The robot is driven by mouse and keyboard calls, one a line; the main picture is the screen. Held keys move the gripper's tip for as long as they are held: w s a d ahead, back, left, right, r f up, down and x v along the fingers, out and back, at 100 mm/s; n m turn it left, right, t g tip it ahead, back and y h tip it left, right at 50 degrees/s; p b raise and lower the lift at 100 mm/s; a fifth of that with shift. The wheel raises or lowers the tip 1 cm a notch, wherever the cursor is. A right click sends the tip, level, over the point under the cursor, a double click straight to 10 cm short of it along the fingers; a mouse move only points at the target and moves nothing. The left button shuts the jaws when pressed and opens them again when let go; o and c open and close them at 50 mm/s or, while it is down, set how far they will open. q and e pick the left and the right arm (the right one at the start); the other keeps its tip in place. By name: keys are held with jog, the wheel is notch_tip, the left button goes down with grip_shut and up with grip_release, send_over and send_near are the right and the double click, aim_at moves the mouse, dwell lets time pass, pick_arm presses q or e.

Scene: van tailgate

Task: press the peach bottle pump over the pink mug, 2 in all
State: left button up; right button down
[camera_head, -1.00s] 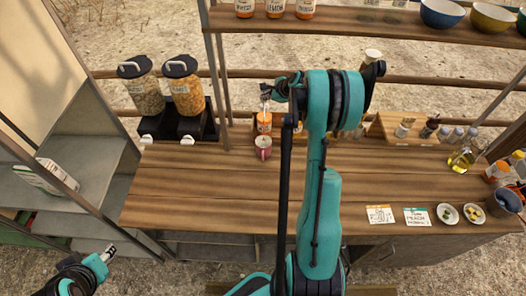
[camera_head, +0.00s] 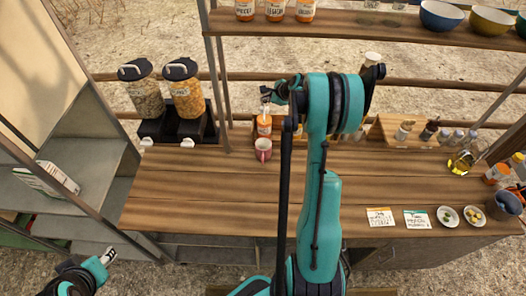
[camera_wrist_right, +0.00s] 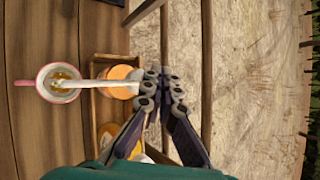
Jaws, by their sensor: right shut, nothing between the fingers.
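The peach bottle (camera_head: 264,127), orange with a white pump, stands at the back of the wooden counter; its orange top (camera_wrist_right: 122,82) and white spout show in the right wrist view. The pink mug (camera_head: 263,155) stands upright just in front of it. In the wrist view the mug (camera_wrist_right: 42,84) lies under the spout's end, with some amber content inside. My right gripper (camera_head: 266,95) is shut and empty, above the bottle's pump; its fingertips (camera_wrist_right: 163,86) appear just beside the pump head. Contact is unclear. My left gripper (camera_head: 108,256) is at the lower left, away from the counter.
Two dispensers (camera_head: 184,95) stand left of the bottle. A spice rack (camera_head: 400,137), an oil bottle (camera_head: 461,162), cards (camera_head: 380,217) and small dishes (camera_head: 447,216) are at the right. A shelf (camera_head: 350,28) crosses above. The counter's front middle-left is clear.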

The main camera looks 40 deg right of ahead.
aim_at(265, 104)
jog(key=shift+f, duration=0.1)
jog(key=shift+f+b, duration=0.4)
jog(key=shift+b, duration=0.2)
jog(key=shift+s, duration=0.1)
jog(key=shift+r, duration=0.5)
jog(key=shift+r+p, duration=1.7)
jog(key=shift+r, duration=1.25)
